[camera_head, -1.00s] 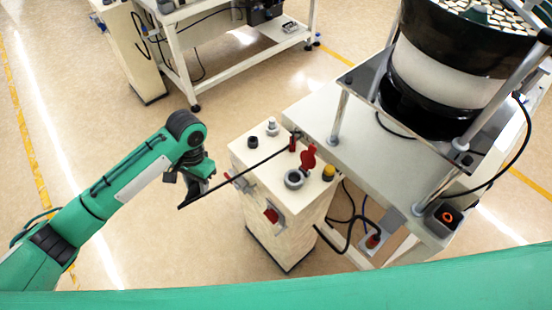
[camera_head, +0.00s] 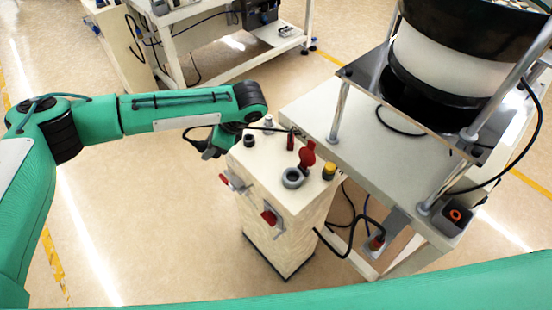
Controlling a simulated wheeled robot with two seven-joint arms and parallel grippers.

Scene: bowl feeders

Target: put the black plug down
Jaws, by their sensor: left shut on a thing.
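My left gripper (camera_head: 208,150) is dark and sits just left of the top of a cream control box (camera_head: 262,165), near its far left corner. It is shut on the black plug, which I cannot tell apart from the dark fingers. A thin black cable (camera_head: 200,127) bends up around the gripper and passes behind the wrist. It reappears over the box top and ends near a small dark red piece (camera_head: 291,140). A round grey socket (camera_head: 292,178) with a raised red cap (camera_head: 307,155) is on the box top. My right gripper is not in view.
The box top also carries a black knob (camera_head: 249,140) and a yellow-topped button (camera_head: 329,170). Red switches (camera_head: 269,217) stick out from its front. A bowl feeder (camera_head: 450,60) stands on a white table (camera_head: 375,140) to the right. Floor at the lower left is clear.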

